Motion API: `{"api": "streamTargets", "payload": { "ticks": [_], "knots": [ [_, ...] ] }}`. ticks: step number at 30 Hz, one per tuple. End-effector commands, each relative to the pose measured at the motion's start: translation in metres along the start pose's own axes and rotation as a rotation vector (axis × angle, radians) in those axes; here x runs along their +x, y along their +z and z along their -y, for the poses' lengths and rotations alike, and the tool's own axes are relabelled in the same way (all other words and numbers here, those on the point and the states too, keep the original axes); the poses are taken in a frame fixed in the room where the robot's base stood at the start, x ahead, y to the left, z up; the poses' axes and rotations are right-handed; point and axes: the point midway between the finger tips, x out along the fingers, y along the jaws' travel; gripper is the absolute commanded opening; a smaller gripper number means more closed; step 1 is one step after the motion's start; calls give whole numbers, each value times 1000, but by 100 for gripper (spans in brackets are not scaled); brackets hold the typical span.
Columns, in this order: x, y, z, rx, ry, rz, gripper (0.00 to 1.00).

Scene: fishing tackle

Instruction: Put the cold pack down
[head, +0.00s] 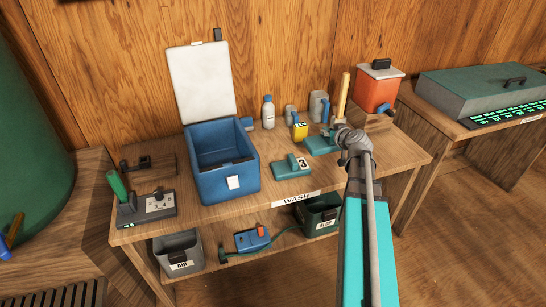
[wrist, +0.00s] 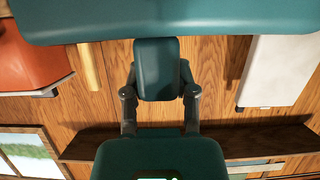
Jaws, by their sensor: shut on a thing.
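The cold pack appears to be the teal slab (head: 320,146) at my gripper (head: 338,131), above or on the right part of the wash bench. In the wrist view its broad slab (wrist: 240,20) spans the top, and its smaller grip block (wrist: 157,68) sits between the two fingers of my gripper (wrist: 158,78), which is shut on it. Whether the slab touches the bench cannot be told. A similar teal block marked 3 (head: 290,165) lies on the bench, left of the held pack. A blue cooler (head: 229,187) stands open with its white lid (head: 201,82) raised.
The bench (head: 262,203) also bears a white bottle (head: 268,112), a yellow-tagged item (head: 300,131), grey containers (head: 318,105), an upright wooden handle (head: 343,95) and an orange box (head: 376,91). A charger-like unit (head: 155,206) stands left. Some bare bench lies at front right.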

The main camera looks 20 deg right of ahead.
Motion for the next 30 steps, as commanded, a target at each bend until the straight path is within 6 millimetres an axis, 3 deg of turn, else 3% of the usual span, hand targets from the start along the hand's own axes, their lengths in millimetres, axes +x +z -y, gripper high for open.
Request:
{"api": "streamTargets", "payload": {
  "ticks": [4, 20, 30],
  "knots": [
    [10, 6, 6, 0, -1, -2, 0],
    [15, 6, 6, 1, 0, -2, 0],
    [60, 10, -10, 0, 0, -2, 0]
  ]
}}
